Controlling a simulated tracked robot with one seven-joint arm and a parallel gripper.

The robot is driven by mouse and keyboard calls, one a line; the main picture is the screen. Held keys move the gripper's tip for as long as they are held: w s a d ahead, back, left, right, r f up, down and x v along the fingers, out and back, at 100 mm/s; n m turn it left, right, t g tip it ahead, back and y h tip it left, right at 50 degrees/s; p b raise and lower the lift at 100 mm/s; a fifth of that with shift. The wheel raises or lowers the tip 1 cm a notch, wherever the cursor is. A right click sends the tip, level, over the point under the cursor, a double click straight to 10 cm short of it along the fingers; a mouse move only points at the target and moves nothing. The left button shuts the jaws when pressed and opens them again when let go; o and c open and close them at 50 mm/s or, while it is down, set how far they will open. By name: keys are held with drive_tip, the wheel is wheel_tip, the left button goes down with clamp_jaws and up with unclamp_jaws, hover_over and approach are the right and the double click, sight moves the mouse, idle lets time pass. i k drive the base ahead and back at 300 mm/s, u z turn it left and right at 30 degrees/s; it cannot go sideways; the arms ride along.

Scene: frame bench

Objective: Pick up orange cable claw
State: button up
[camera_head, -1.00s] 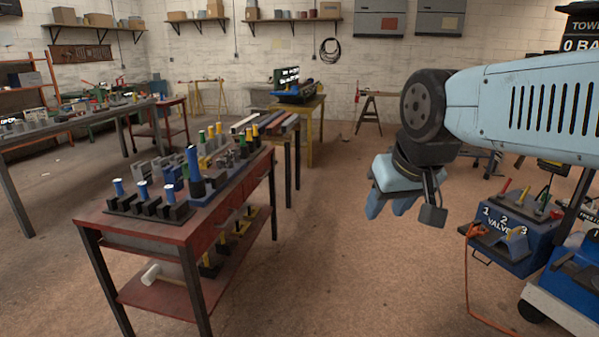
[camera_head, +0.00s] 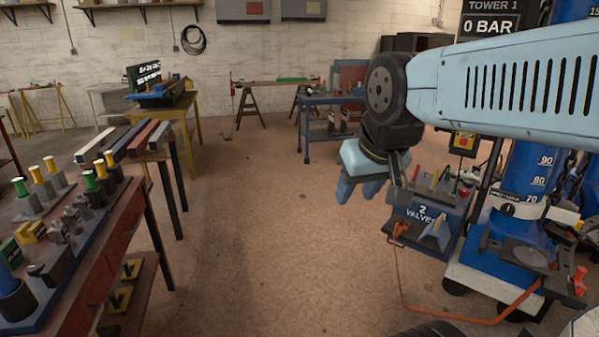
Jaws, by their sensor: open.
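An orange cable claw (camera_head: 401,230) sits at the front left of the blue valve box (camera_head: 420,240). An orange cable (camera_head: 402,285) hangs from it and loops over the floor to the right. The claw is small here and its jaws cannot be made out. My gripper (camera_head: 358,194) points down, light blue, to the upper left of the claw in the picture and apart from it. It is open, with nothing visible between its fingers.
A blue tower (camera_head: 533,172) on a wheeled white base stands at right, next to the valve box. A red bench (camera_head: 125,225) with several coloured fittings stands at left. The floor (camera_head: 270,255) between is clear. A blue table (camera_head: 330,100) stands farther back.

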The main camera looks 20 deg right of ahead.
sight(401, 223)
drive_tip(key=z, duration=0.4)
drive_tip(key=i, duration=1.1)
drive_tip(key=z, duration=0.75)
drive_tip(key=i, duration=0.35)
drive_tip(key=z, duration=0.05)
drive_tip(key=k, duration=0.9)
drive_tip(key=z, duration=0.15)
drive_tip(key=i, duration=0.9)
drive_tip(key=u, duration=0.05)
